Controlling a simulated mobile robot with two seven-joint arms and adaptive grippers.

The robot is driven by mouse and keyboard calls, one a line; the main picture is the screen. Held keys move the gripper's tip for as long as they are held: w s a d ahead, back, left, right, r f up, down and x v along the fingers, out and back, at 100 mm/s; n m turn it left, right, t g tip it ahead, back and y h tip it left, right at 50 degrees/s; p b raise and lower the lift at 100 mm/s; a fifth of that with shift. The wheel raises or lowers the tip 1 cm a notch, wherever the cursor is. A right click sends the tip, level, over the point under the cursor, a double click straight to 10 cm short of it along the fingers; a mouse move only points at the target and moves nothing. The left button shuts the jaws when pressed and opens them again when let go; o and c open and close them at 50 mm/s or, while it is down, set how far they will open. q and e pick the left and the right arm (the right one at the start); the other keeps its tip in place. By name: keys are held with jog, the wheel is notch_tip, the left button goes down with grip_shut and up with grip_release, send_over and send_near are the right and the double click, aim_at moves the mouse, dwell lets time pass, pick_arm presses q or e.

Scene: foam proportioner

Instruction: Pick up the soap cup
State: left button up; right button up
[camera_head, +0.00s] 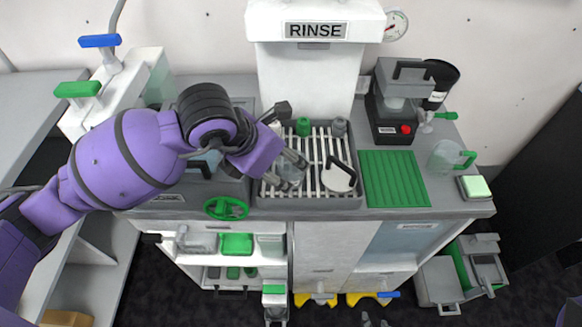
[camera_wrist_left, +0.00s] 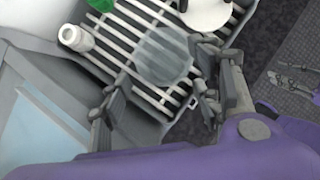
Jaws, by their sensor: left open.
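A clear, see-through cup (camera_head: 291,173) stands on the slatted drain grate (camera_head: 327,186) under the rinse tower. It also shows in the left wrist view (camera_wrist_left: 163,57) as a pale round shape over the slats. I cannot tell for sure that it is the soap cup. My left gripper (camera_head: 288,158) is open, close above and beside this cup. In the left wrist view my left gripper's (camera_wrist_left: 157,85) fingers are spread, with the cup near the gap between them. Small grey prongs at the bottom edge of the head view may be my right gripper (camera_head: 375,320).
A white round lid-like item with a dark handle (camera_head: 338,178) sits right of the cup. Small green (camera_head: 303,126) and grey (camera_head: 339,126) containers stand behind. A green mat (camera_head: 394,178) and a clear jug with green handle (camera_head: 446,156) lie farther right.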

aim_at(290, 171)
pick_arm(q)
jog(key=shift+s+d+f, duration=0.15)
jog(key=shift+d+f, duration=0.15)
jog(key=shift+f, duration=0.05)
jog(key=x, duration=0.5)
jog(key=shift+c, duration=0.4)
jog(key=shift+r, duration=0.1)
jog(key=c, duration=0.5)
jog(key=shift+o, duration=0.2)
